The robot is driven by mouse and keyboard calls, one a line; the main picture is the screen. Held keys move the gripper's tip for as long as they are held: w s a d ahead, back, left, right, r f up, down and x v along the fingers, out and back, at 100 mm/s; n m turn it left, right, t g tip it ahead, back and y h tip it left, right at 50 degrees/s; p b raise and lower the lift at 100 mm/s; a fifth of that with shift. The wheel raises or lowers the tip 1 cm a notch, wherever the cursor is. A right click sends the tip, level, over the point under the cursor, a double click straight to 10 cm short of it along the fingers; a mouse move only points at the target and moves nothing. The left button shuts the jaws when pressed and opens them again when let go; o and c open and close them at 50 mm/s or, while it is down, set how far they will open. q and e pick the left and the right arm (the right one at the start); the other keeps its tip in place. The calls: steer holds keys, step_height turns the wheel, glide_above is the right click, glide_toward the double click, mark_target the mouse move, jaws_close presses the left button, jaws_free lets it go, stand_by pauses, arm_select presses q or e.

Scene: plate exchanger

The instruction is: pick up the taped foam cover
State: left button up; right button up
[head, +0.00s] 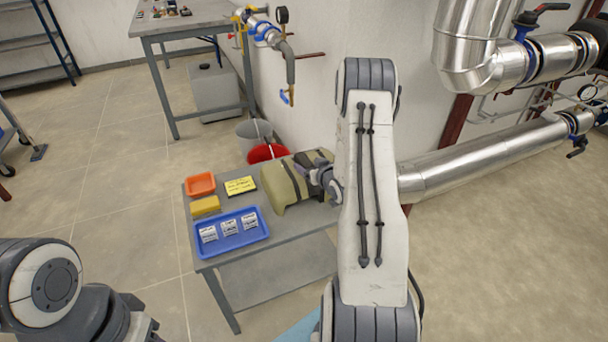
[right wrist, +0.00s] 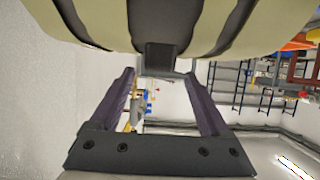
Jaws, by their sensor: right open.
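The taped foam cover (head: 282,188) is an olive-beige rounded block with dark tape bands. It lies on the grey side table (head: 211,259), toward its back right. In the right wrist view the cover (right wrist: 95,12) fills the top edge, with a dark tab (right wrist: 163,55) hanging from its middle band. My right gripper (head: 325,172) is at the right end of the cover, partly hidden by my arm. In the right wrist view its jaws (right wrist: 160,76) are open, with the tab between or just beyond the fingertips; I cannot tell whether they touch. My left gripper is not in view.
On the table are a blue tray (head: 232,246) with white packets, an orange tray (head: 200,183), a yellow sponge (head: 205,206) and a yellow note (head: 240,185). A silver pipe (head: 480,162) runs to the right.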

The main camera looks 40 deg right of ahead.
mark_target(305, 161)
steer(key=shift+x, duration=2.7)
steer(key=shift+d, duration=0.1)
jaws_close()
steer(key=shift+r, duration=0.1)
